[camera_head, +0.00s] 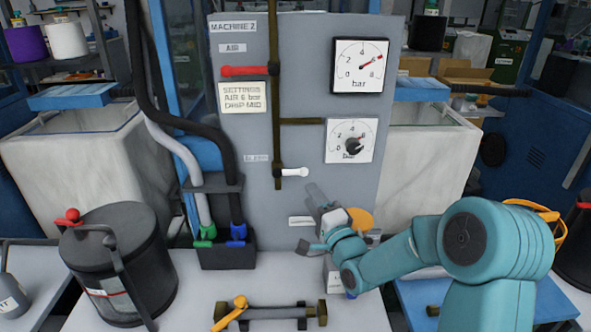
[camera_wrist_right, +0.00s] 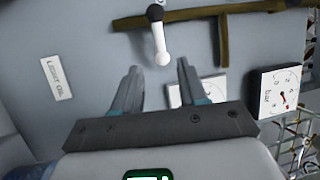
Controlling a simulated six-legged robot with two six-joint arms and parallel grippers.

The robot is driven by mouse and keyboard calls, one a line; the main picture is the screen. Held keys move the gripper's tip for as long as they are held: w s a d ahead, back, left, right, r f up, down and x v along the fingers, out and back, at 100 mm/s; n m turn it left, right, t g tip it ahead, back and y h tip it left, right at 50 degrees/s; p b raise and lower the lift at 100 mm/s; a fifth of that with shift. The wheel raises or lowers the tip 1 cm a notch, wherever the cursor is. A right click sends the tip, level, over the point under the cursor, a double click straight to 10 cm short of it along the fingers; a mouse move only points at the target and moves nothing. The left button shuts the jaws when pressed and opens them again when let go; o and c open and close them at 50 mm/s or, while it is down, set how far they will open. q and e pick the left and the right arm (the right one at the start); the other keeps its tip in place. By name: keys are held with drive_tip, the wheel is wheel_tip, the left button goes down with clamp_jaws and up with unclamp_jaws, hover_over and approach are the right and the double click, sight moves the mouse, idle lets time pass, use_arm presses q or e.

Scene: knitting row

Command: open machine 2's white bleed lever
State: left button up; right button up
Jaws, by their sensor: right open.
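The white bleed lever (camera_head: 295,172) sits low on the brown vertical pipe of machine 2's grey panel (camera_head: 310,100). It sticks out level to the right from the pipe. In the right wrist view the white lever (camera_wrist_right: 160,46) has a dark pivot end, and its rounded tip lies just beyond my fingertips. My right gripper (camera_head: 308,222) is open and empty, below and slightly right of the lever in the head view. In the wrist view its two fingers (camera_wrist_right: 158,68) stand either side of the lever's line, apart from it. My left gripper is not in view.
A red lever (camera_head: 245,71) points left higher up the pipe. Two gauges (camera_head: 360,65) (camera_head: 351,141) are on the panel's right. A black pot (camera_head: 120,262) stands at left, and a metal bar fitting with a yellow handle (camera_head: 268,315) lies on the front table.

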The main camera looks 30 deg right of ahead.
sight(297, 174)
drive_tip(key=p+x, duration=0.1)
drive_tip(key=x, duration=0.8)
drive_tip(key=shift+w+r+p, duration=0.15)
drive_tip(key=shift+w+p, duration=0.2)
drive_tip(key=shift+p, duration=0.05)
drive_tip(key=shift+w+d, duration=0.1)
drive_tip(key=shift+w, duration=0.2)
clamp_jaws()
